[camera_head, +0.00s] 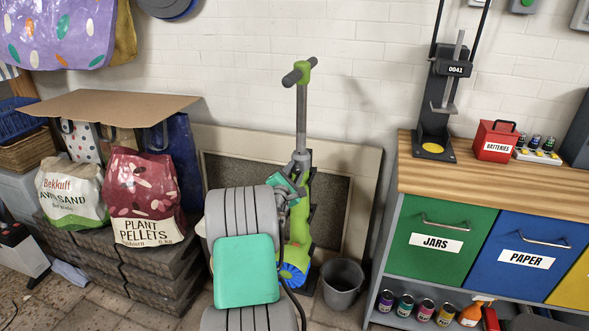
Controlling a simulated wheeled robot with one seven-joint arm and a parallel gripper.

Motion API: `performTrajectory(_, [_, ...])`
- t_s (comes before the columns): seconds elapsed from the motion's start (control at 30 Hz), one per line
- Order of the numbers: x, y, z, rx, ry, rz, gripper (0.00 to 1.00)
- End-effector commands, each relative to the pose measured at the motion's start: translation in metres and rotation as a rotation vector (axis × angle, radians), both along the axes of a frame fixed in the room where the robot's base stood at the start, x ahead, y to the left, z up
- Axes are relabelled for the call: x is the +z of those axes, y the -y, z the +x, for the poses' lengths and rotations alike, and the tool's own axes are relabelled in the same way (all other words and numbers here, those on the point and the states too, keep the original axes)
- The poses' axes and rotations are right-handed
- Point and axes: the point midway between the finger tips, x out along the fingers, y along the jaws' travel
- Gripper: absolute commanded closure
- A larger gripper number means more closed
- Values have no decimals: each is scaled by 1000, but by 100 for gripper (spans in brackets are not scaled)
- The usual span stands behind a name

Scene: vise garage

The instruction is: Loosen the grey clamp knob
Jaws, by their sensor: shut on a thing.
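A green kick scooter (301,228) stands upright against the back wall, with a grey stem (301,120) and a handlebar with dark grips. A grey clamp collar (301,159) shows around the lower stem. My gripper (298,190) is at the scooter just below this collar, on its front left side. It is shut on the grey clamp knob, which is mostly hidden by my fingers and is small here. My grey and teal arm hides the left part of the scooter's lower body.
A grey bucket (342,283) stands on the floor right of the scooter. A workbench (530,183) with labelled drawers is further right. At left, bags of plant pellets (146,197) and sand (70,195) sit on stacked dark blocks (160,264). A framed panel (362,178) leans behind the scooter.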

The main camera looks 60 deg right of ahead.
Motion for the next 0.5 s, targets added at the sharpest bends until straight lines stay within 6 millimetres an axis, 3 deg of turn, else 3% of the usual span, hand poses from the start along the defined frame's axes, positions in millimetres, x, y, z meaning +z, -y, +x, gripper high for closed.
performTrajectory(0.5, [-1,0,-1,0,-31,-4,100])
